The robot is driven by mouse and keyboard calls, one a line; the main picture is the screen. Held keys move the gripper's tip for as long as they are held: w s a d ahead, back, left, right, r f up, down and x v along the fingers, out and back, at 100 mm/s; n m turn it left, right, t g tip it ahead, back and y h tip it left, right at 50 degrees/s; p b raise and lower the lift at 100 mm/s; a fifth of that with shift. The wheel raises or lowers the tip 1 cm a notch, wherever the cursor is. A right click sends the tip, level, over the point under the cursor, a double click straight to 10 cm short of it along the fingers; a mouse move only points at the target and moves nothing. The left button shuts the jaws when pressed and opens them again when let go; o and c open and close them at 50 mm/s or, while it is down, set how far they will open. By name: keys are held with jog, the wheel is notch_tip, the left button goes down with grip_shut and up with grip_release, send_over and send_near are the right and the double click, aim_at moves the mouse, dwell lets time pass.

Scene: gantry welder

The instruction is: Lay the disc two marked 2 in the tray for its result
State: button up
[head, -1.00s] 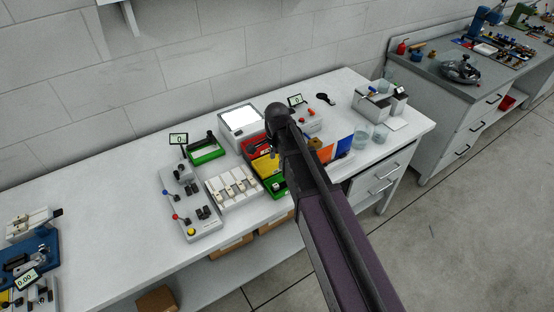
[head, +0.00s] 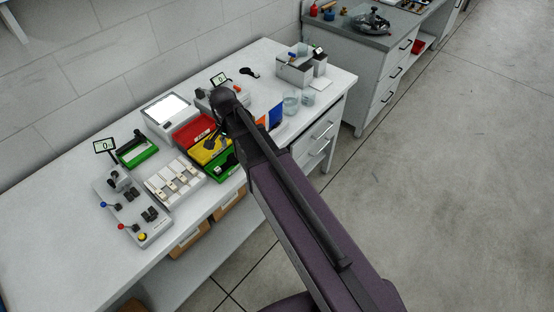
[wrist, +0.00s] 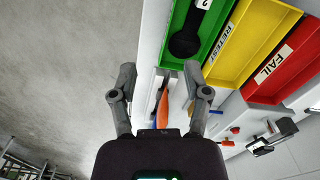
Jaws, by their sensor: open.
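A black, round-ended paddle-like piece (wrist: 184,45) with a white tag marked 2 lies in the green tray (wrist: 168,62) in the wrist view; this looks like disc two. Its tag end is cut off by the top edge. My gripper (wrist: 160,74) is open and empty, its fingers apart below the green tray's near end in the picture. The yellow tray (wrist: 222,75), labelled RETEST, and the red tray (wrist: 262,92), labelled FAIL, lie beside it. The green tray's label is not visible. In the head view my arm hides part of the trays.
A white bench (head: 60,215) holds a switch panel (head: 135,215), a white slotted rack (head: 172,180), a lit white box (head: 168,112) and glass beakers (head: 291,104). Another black paddle-like piece (head: 250,73) lies at the back. Open floor (head: 430,190) lies to the right.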

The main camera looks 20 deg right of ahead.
jog(key=s+d+n, duration=0.8)
jog(key=s+d, duration=0.2)
jog(key=d, duration=0.3)
jog(key=shift+s+d, duration=0.15)
jog(key=shift+s, duration=0.05)
jog(key=shift+s, duration=0.15)
dwell(0.9)
